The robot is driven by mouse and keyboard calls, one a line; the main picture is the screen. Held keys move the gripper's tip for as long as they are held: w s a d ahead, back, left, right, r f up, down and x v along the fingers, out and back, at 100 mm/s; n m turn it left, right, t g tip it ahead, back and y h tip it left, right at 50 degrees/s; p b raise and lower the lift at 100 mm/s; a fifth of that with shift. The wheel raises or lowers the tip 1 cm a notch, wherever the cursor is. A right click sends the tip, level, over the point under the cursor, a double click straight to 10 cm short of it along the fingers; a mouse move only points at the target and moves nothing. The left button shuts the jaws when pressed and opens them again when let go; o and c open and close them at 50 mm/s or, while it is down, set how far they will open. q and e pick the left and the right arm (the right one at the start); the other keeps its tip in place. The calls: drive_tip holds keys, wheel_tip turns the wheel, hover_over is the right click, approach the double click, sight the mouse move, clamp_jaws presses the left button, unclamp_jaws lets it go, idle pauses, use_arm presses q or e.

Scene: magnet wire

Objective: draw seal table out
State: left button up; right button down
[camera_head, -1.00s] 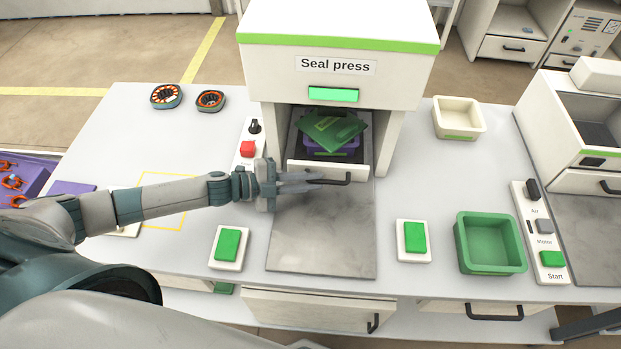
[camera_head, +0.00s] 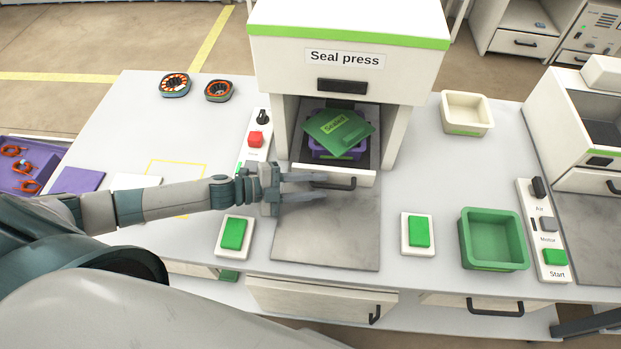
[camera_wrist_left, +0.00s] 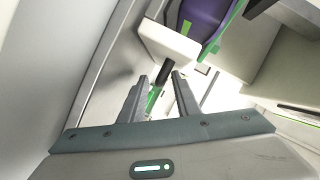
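The seal table (camera_head: 303,174) is a white-fronted slide in the seal press (camera_head: 281,60), standing partly out of its opening. Its black handle (camera_head: 346,187) is on the front. A purple tray (camera_head: 318,153) sits on it, with a green printed piece (camera_head: 352,137) lying tilted on top. My left gripper (camera_head: 326,185) reaches in from the left, its fingers apart at the handle's left end. In the left wrist view the handle (camera_wrist_left: 163,74) shows between and beyond the open fingertips (camera_wrist_left: 160,84). Whether a finger touches it, I cannot tell. My right gripper is out of view.
A metal plate (camera_head: 330,240) lies bare before the press. Green buttons (camera_head: 233,233) (camera_head: 419,231) flank it. A red button (camera_head: 255,139) stands left of the opening. A green bin (camera_head: 492,258) and cream bin (camera_head: 466,109) are on the right.

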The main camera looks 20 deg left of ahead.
use_arm(q)
drive_tip(key=shift+a, duration=0.1)
drive_tip(key=shift+s+a+b, duration=0.3)
drive_tip(key=shift+s+a, duration=0.05)
drive_tip(key=shift+a, duration=0.1)
drive_tip(key=b+v, duration=0.4)
drive_tip(key=v, duration=0.9)
drive_tip(key=shift+s+a, duration=0.25)
drive_tip(key=shift+a, duration=0.05)
drive_tip(key=shift+v, duration=1.2)
drive_tip(key=shift+w+r, duration=0.1)
